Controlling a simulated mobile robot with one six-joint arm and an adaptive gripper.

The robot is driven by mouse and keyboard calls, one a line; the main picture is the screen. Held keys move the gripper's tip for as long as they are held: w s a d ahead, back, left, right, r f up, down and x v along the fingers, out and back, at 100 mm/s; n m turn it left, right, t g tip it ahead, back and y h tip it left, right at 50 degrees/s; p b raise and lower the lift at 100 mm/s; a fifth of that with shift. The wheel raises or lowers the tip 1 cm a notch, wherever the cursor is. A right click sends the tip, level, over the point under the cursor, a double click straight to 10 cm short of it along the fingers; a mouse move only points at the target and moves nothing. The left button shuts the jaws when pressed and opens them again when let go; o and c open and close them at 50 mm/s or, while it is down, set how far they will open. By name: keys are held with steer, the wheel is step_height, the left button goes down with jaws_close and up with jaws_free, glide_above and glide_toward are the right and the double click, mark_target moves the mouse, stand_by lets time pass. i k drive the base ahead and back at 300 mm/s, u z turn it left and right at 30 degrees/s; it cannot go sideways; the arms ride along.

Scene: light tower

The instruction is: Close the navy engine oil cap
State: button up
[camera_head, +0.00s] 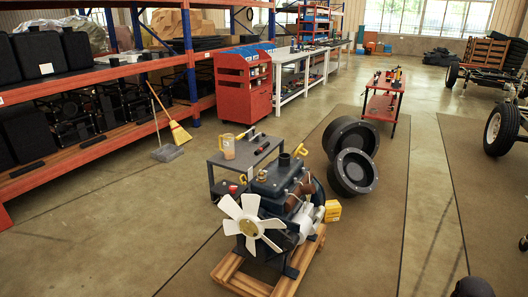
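The navy engine (272,186) stands on a wooden pallet (236,275) at the lower middle, with a white fan (250,222) on its front. A short dark upright cylinder (284,160) rises from the engine's top. It may be the oil filler or its cap; it is too small to tell whether it is open or closed. Yellow brackets (300,150) stick up near it. My gripper is not recognisable in the view; only a dark rounded shape (473,287) shows at the bottom right edge, possibly part of my arm.
A grey cart (240,158) with a yellowish jug (228,146) stands behind the engine. Large black wheel-like drums (352,172) and a yellow box (333,211) are to its right. A red table (382,105) is farther back.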

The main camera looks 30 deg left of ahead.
mark_target(298, 150)
steer(key=u, duration=0.95)
steer(key=k, duration=0.75)
steer(key=z, duration=0.1)
steer(key=i, duration=1.65)
steer(key=u, duration=0.25)
